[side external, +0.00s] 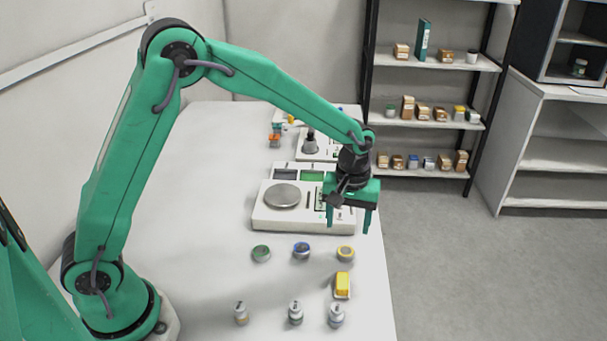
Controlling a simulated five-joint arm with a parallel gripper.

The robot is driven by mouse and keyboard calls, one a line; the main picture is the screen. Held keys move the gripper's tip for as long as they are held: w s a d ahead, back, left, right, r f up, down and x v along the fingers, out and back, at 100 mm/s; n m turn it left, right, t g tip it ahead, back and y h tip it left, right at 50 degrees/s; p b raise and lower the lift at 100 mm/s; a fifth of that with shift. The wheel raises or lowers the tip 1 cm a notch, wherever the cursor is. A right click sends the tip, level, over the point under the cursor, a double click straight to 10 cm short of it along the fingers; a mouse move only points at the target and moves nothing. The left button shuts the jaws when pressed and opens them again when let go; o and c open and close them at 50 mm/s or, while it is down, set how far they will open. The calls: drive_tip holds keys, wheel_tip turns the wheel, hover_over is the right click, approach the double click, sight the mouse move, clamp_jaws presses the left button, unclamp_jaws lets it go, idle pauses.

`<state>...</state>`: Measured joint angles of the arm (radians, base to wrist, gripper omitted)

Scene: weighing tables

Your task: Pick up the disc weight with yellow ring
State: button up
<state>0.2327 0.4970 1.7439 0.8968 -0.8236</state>
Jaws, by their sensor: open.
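The disc weight with yellow ring (345,254) lies on the white table, rightmost in a row of discs. Its top is grey with a yellow rim. My gripper (348,224) is open and points down, with nothing between its fingers. It hangs above the table near the right edge of the scale, and appears higher than the yellow-ringed disc. The gap between gripper and disc is hard to judge from this one view.
A green-ringed disc (261,253) and a blue-ringed disc (301,250) lie to the left. A scale (264,216) is behind. The table's right edge (385,290) is close.

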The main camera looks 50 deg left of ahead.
sight(346, 251)
drive_tip(key=shift+w+d+f, duration=0.1)
drive_tip(key=shift+f, duration=0.2)
drive_tip(key=shift+f, duration=1.2)
drive_tip(key=shift+f, duration=0.1)
drive_tip(key=shift+d+f, duration=0.1)
drive_tip(key=shift+f, duration=2.4)
drive_tip(key=c, duration=1.2)
drive_tip(key=shift+r, duration=0.15)
